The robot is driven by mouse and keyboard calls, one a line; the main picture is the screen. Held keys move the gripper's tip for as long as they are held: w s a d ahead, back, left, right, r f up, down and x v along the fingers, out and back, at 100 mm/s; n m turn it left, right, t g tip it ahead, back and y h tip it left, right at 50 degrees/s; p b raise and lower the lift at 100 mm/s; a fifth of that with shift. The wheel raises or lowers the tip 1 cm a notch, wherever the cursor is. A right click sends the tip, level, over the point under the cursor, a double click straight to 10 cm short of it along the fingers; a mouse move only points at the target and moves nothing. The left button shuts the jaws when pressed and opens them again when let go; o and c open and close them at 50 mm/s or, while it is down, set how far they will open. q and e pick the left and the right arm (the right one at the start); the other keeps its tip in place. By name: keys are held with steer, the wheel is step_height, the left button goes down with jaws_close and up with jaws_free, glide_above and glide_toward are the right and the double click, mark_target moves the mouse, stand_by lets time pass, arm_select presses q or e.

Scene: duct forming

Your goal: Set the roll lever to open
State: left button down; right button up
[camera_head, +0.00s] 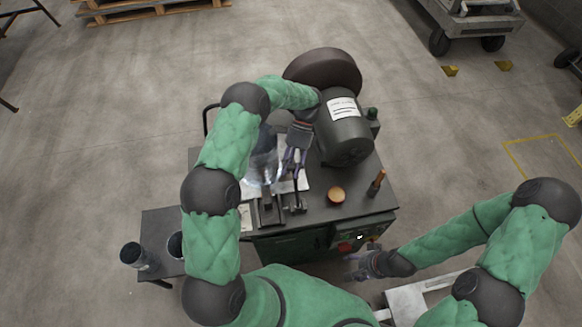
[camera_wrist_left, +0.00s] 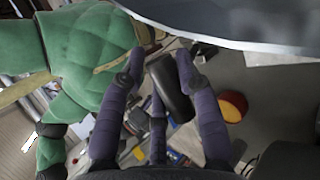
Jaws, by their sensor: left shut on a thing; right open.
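My left gripper (camera_head: 293,168) is over the middle of the forming machine (camera_head: 320,215), beside a shiny curved metal piece (camera_head: 262,168). In the left wrist view, my left gripper (camera_wrist_left: 163,64) has its purple fingers closed around a dark cylindrical handle (camera_wrist_left: 172,88), apparently the roll lever. In the head view the gripper and arm largely hide this handle, so its setting cannot be read. My right gripper (camera_head: 364,268) is open and empty at the machine's front right, near a red button (camera_head: 345,247).
A dark motor housing (camera_head: 343,130) stands just right of my left gripper. Open floor lies around.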

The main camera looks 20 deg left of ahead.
arm_select(q)
steer(key=shift+w+a, duration=0.1)
steer(key=shift+a, duration=0.05)
steer(key=c, duration=1)
jaws_free()
steer(key=shift+o, duration=0.8)
steer(key=shift+w+f, duration=0.1)
steer(key=v, duration=1.2)
